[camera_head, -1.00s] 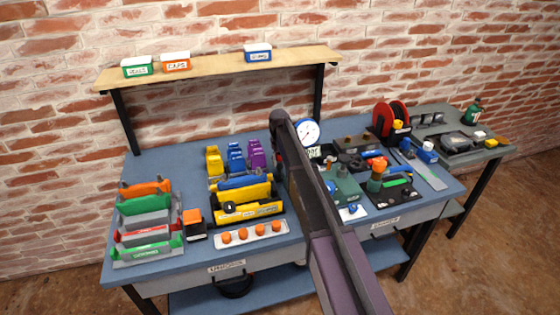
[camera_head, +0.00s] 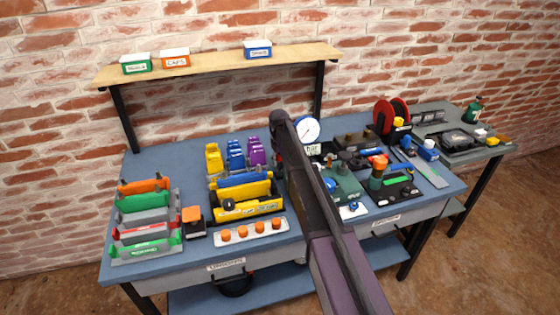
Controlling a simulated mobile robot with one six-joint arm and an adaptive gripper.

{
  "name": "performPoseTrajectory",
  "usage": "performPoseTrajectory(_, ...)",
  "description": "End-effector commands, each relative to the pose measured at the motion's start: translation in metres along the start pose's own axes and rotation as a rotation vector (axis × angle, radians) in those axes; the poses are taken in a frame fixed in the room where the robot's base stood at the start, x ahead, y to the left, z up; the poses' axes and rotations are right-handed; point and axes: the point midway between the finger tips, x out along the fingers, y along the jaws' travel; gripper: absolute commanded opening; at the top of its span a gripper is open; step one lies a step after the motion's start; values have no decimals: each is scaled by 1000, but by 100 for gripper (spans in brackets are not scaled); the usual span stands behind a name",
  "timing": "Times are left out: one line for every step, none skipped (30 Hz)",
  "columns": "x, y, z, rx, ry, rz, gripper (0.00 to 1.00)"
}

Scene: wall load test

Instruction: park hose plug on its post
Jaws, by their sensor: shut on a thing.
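My arm reaches in from the bottom right and bends down at a dark wrist over the middle of the bench. My gripper (camera_head: 281,158) shows only in part there, beside the pressure gauge (camera_head: 306,130). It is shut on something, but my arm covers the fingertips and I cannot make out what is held. I cannot pick out the hose plug or its post with certainty. A red hose reel (camera_head: 384,118) stands at the back right of the bench, with a small yellow part (camera_head: 398,122) at its front.
Yellow, blue and purple blocks (camera_head: 236,157) stand left of my gripper. A strip with orange caps (camera_head: 250,232) lies in front. A rack of coloured bars (camera_head: 145,220) is at the left. Dark green fixtures (camera_head: 343,183) crowd the right.

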Motion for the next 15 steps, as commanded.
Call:
performPoseTrajectory(2,0,0,0,0,0,0)
performPoseTrajectory(3,0,0,0,0,0,0)
performPoseTrajectory(4,0,0,0,0,0,0)
performPoseTrajectory(4,0,0,0,0,0,0)
performPoseTrajectory(5,0,0,0,0,0,0)
performPoseTrajectory(6,0,0,0,0,0,0)
performPoseTrajectory(6,0,0,0,0,0,0)
performPoseTrajectory(7,0,0,0,0,0,0)
performPoseTrajectory(8,0,0,0,0,0,0)
performPoseTrajectory(8,0,0,0,0,0,0)
performPoseTrajectory(9,0,0,0,0,0,0)
performPoseTrajectory(10,0,0,0,0,0,0)
performPoseTrajectory(11,0,0,0,0,0,0)
performPoseTrajectory(11,0,0,0,0,0,0)
performPoseTrajectory(12,0,0,0,0,0,0)
